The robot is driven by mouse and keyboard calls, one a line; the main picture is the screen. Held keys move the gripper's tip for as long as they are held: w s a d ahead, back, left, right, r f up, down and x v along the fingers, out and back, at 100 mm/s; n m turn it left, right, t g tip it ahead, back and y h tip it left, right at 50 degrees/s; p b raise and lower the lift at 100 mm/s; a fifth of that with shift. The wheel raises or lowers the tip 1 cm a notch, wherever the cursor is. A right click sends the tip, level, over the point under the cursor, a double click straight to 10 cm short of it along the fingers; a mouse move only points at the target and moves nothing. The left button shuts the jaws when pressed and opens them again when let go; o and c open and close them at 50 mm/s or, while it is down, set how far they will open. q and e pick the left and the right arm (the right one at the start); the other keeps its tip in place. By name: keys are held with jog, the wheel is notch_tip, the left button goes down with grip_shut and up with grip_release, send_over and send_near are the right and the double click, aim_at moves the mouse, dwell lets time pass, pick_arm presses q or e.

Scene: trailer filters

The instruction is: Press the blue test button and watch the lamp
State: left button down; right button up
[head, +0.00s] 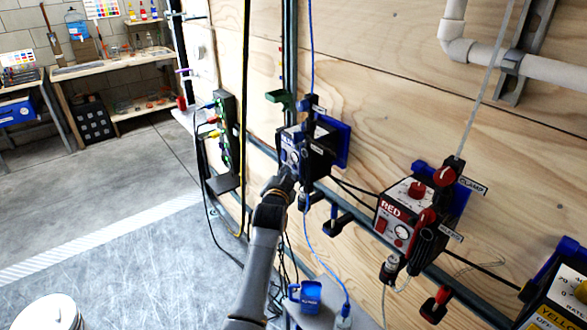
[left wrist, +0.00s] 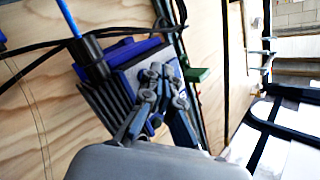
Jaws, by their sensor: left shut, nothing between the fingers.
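The blue-marked control box (head: 318,148) is mounted on the wooden wall in the middle of the head view, with a blue backing and a front panel facing left. My left gripper (head: 286,174) is shut and empty, its fingertips at the lower front of this panel. In the left wrist view the shut fingers (left wrist: 162,76) lie over the pale front panel (left wrist: 131,73). I cannot tell whether they touch it. The blue test button cannot be made out apart from the fingers, and I cannot tell whether the lamp is lit. My right gripper is not in view.
A red-labelled box (head: 408,217) hangs to the right, and a yellow-labelled box (head: 562,300) at the lower right edge. A blue hose (head: 313,235) and black cables hang near my left arm. A dark rail runs below the boxes. The floor at left is open.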

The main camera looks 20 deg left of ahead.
pick_arm(q)
jog(key=shift+w+d, duration=0.15)
jog(key=shift+w+d+b, duration=0.2)
jog(key=shift+w+b, duration=0.1)
dwell(0.7)
dwell(0.4)
jog(key=shift+s+a+p, duration=0.45)
jog(key=shift+s+p, duration=0.2)
jog(key=shift+p, duration=0.25)
